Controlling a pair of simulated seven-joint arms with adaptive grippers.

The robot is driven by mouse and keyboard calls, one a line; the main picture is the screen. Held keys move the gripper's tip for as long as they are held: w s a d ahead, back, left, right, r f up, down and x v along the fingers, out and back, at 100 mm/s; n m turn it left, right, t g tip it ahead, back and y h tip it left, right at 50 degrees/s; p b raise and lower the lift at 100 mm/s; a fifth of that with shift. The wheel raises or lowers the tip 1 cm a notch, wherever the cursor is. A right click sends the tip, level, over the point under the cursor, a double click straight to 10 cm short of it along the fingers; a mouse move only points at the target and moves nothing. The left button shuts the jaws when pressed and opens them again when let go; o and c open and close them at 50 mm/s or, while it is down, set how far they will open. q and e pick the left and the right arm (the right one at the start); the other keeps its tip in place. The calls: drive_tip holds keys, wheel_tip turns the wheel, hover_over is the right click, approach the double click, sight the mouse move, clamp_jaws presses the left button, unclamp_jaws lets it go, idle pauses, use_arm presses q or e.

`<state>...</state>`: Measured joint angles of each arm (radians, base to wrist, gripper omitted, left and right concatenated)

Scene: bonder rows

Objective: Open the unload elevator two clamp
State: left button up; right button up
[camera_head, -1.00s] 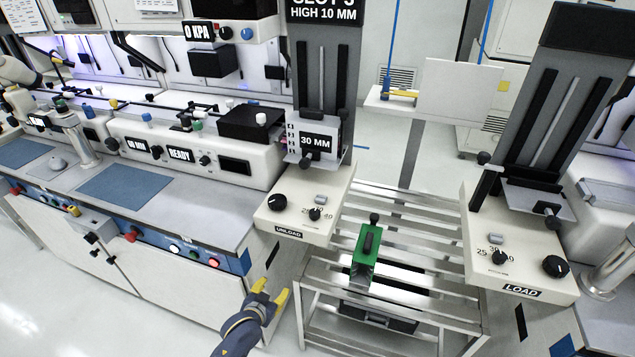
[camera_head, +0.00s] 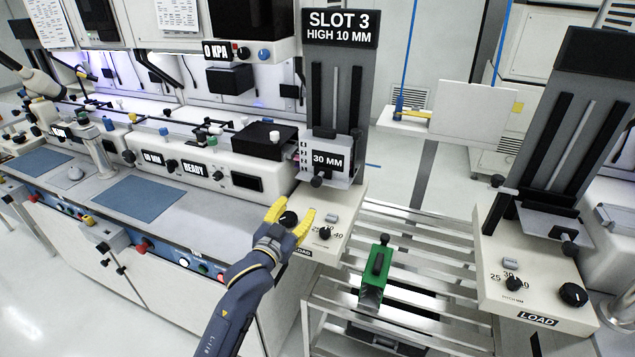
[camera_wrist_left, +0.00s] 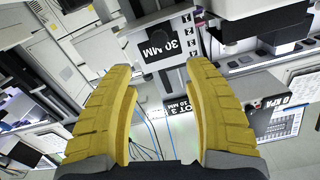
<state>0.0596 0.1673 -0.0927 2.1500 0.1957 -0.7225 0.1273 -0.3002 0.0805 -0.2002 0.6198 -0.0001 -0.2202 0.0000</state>
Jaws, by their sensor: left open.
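The unload elevator (camera_head: 341,95) is a grey tower with a "SLOT 3 HIGH 10 MM" sign (camera_head: 340,28). Its carriage plate (camera_head: 343,162) reads "30 MM" and also shows in the left wrist view (camera_wrist_left: 168,48). A black knob (camera_head: 317,180) sits at the carriage's front; I cannot tell whether this is the clamp or its state. My left gripper (camera_head: 292,213) has yellow fingers, open and empty, over the left part of the cream unload base (camera_head: 343,210), below the carriage and apart from it. It partly covers the base's dial. My right gripper is not in view.
A green magazine (camera_head: 377,263) with a black handle lies on the slatted rack (camera_head: 430,240). The load elevator (camera_head: 570,120) stands at right with its own knobs. The bonder bench (camera_head: 200,215) is at left. A black box (camera_head: 268,138) stands left of the carriage.

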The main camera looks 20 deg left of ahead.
sight(315, 183)
use_arm(q)
drive_tip(key=w, duration=0.5)
drive_tip(key=w+d, duration=0.1)
drive_tip(key=w, duration=0.8)
drive_tip(key=shift+w+d, duration=0.15)
drive_tip(key=shift+w, duration=0.2)
clamp_jaws()
